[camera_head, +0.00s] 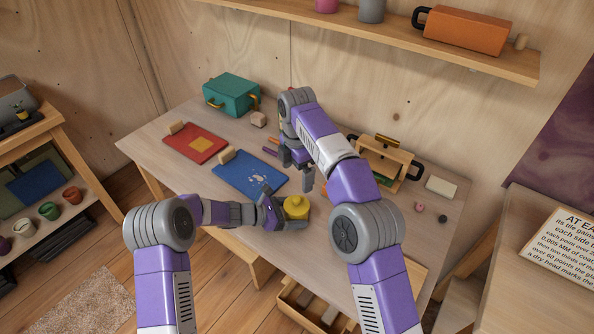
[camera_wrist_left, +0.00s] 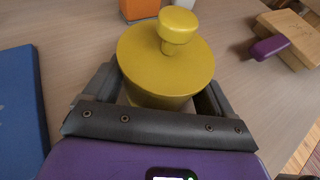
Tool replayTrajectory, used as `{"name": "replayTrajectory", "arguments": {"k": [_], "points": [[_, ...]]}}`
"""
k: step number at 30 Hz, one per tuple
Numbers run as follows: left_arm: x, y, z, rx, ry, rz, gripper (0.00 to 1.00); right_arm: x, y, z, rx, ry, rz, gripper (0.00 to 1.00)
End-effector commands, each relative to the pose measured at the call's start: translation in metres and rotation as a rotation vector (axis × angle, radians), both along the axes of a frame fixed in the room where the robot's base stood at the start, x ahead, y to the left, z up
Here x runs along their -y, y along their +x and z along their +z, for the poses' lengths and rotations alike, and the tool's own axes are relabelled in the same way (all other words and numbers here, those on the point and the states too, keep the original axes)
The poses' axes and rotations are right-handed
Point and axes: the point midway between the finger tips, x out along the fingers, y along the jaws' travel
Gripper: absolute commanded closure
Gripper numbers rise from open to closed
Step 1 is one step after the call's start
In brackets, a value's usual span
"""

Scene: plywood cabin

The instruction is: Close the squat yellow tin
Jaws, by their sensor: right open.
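The squat yellow tin (camera_head: 296,209) stands near the front edge of the table, with its round lid and knob on top. In the left wrist view the lid (camera_wrist_left: 150,62) covers the top of the tin, and a seam or gap under it cannot be made out. My left gripper (camera_head: 280,210) has its fingers on both sides of the tin's body, below the lid, and looks shut on it. The lid hides much of the contact. My right gripper (camera_head: 298,172) is open and empty, above the table just behind the tin.
A blue board (camera_head: 250,174) and a red board (camera_head: 195,143) lie to the left. A teal box (camera_head: 231,95) stands behind. A wooden case (camera_head: 383,160) and a pale block (camera_head: 441,187) are at the right. An open drawer (camera_head: 300,310) sticks out below.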

Motion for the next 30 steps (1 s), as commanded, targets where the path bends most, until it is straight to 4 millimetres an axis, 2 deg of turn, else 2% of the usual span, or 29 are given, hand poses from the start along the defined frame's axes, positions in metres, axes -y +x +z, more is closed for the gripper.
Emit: {"name": "replayTrajectory", "arguments": {"k": [1, 3, 11, 21, 25, 30], "points": [[0.000, 0.000, 0.000, 0.000, -0.001, 0.000, 0.07, 0.000, 0.000, 0.000, 0.000, 0.000, 0.000, 0.00], [0.000, 0.000, 0.000, 0.000, 0.000, 0.000, 0.00, 0.000, 0.000, 0.000, 0.000, 0.000, 0.000, 0.00], [-0.004, -0.001, 0.002, 0.001, 0.000, 0.002, 0.00, 0.000, 0.000, 0.001, 0.000, 0.000, 0.000, 0.00], [-0.049, -0.017, 0.023, 0.001, 0.000, 0.004, 0.00, 0.000, 0.000, 0.014, 0.000, 0.000, 0.000, 0.00], [-0.061, -0.022, 0.028, 0.000, -0.001, 0.002, 0.00, 0.000, 0.000, 0.017, 0.000, 0.000, 0.000, 0.00], [-0.066, -0.024, 0.029, 0.000, 0.000, 0.000, 0.00, 0.000, 0.000, 0.017, 0.000, 0.000, -0.001, 0.00]]}}
